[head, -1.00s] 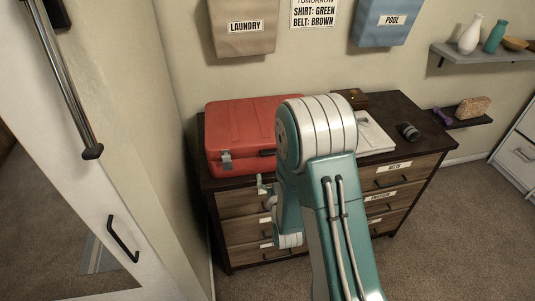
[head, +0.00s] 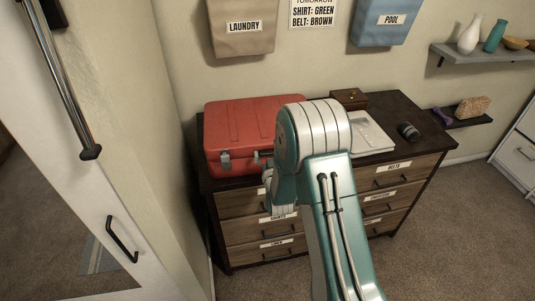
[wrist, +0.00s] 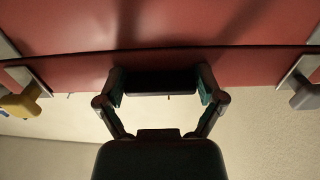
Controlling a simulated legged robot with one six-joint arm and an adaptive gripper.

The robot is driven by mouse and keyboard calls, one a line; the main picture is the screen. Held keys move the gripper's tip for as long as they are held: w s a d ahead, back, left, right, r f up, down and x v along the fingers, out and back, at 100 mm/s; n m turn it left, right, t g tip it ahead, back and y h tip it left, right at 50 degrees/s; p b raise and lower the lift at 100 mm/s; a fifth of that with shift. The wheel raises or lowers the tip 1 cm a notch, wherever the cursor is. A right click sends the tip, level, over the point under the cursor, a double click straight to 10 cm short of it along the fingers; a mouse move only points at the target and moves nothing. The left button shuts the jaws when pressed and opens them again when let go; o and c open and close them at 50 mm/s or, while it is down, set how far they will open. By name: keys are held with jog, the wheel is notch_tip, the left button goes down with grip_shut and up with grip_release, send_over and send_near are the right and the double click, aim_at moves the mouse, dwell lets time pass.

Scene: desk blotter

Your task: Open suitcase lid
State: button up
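The red suitcase (head: 240,125) lies on the left of the dresser top with its lid down. In the head view a metal latch (head: 226,161) shows on its front. In the wrist view the red front fills the upper part, with a black handle (wrist: 160,82) in the middle and a latch at each side, the left one (wrist: 22,101) and the right one (wrist: 304,92). My gripper (wrist: 161,86) is open, its fingers apart at the two ends of the handle. I cannot tell whether they touch it. In the head view my arm hides most of the gripper.
The dark dresser (head: 400,105) also bears a small wooden box (head: 349,98), a white book-like item (head: 372,136) and a dark rolled item (head: 408,132). The wall is close behind, with hanging bags above. A white door (head: 100,200) stands at the left.

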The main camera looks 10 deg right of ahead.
jog(key=c, duration=0.4)
jog(key=shift+r, duration=0.2)
